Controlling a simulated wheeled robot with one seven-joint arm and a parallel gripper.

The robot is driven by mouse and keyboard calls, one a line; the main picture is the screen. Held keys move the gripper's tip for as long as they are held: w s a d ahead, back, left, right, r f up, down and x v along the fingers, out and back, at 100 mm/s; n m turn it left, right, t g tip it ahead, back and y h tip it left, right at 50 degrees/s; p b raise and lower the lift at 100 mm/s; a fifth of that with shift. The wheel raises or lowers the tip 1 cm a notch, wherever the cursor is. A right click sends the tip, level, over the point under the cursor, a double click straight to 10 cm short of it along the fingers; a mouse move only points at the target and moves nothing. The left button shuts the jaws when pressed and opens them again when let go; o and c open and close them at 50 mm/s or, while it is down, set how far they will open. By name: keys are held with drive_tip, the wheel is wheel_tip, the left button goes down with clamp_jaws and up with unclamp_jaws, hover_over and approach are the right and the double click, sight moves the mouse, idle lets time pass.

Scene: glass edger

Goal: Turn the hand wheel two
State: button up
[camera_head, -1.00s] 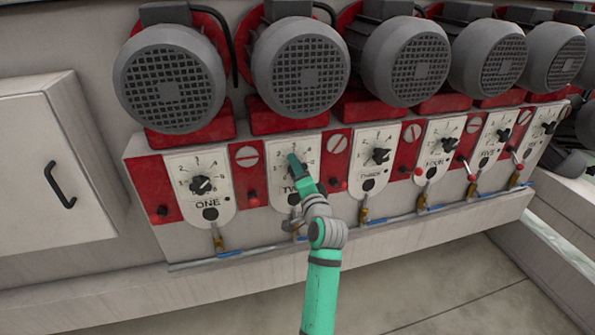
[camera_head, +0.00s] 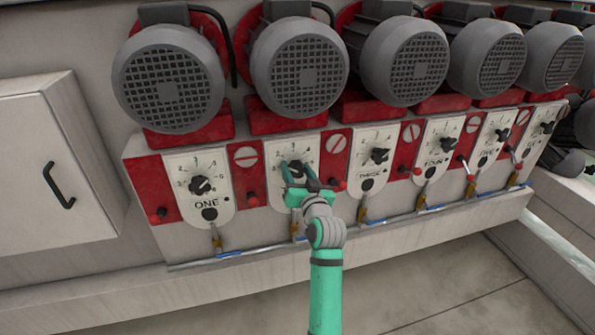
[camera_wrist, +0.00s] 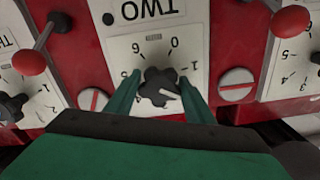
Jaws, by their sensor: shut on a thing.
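Hand wheel two is a dark lobed knob on a white dial plate marked TWO; in the wrist view the knob (camera_wrist: 160,88) sits between my two green fingers. In the head view the knob (camera_head: 298,168) shows partly between the fingers. My gripper (camera_head: 298,177) reaches it from below and is shut on it, one finger at each side; it also shows in the wrist view (camera_wrist: 158,95). The dial plate (camera_wrist: 150,45) appears upside down in the wrist view, with numbers around the knob and a light pointer mark on it. In the head view my gripper hides the TWO label.
Dial one (camera_head: 200,186) is to the left and dial three (camera_head: 379,156) to the right, each with its own knob. Red-ball levers (camera_wrist: 290,20) stick out near the plate. Large grey motors (camera_head: 300,75) overhang the panel. A pipe with valves (camera_head: 230,253) runs below.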

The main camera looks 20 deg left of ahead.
drive_tip(key=n, duration=0.4)
drive_tip(key=shift+w+d+n, duration=0.1)
drive_tip(key=shift+n, duration=1.9)
drive_tip(key=o, duration=1.1)
drive_tip(key=shift+c, duration=0.2)
drive_tip(key=v, duration=1)
drive_tip(key=shift+s+d, duration=0.25)
drive_tip(key=shift+s, duration=0.05)
